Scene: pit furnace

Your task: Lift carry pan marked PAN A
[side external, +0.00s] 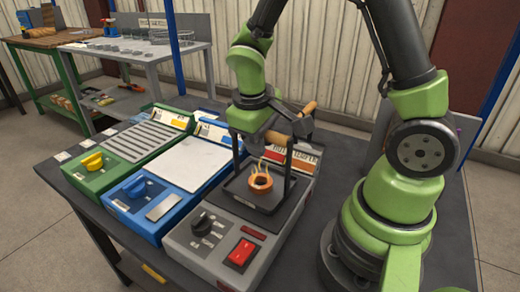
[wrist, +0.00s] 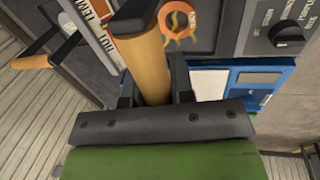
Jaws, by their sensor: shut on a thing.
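The carry pan (side external: 277,207) is a dark square tray with tall dark side bars and a wooden grip. It is at the grey unit with the red switch; I cannot tell whether it rests on it or is just above. A small pale label is on its front edge, too small to read. A glowing orange ring-shaped piece (side external: 261,184) is in the pan; it also shows in the wrist view (wrist: 180,24). My gripper (wrist: 157,92) is shut on the pan's wooden grip (wrist: 145,50), above the tray. My jaws partly hide the grip in the side view.
The grey unit (side external: 190,250) has a black knob and red switch. A blue unit (side external: 185,165) and a green unit (side external: 95,180) stand left of it. A marked hot sign stands at the grey unit's back.

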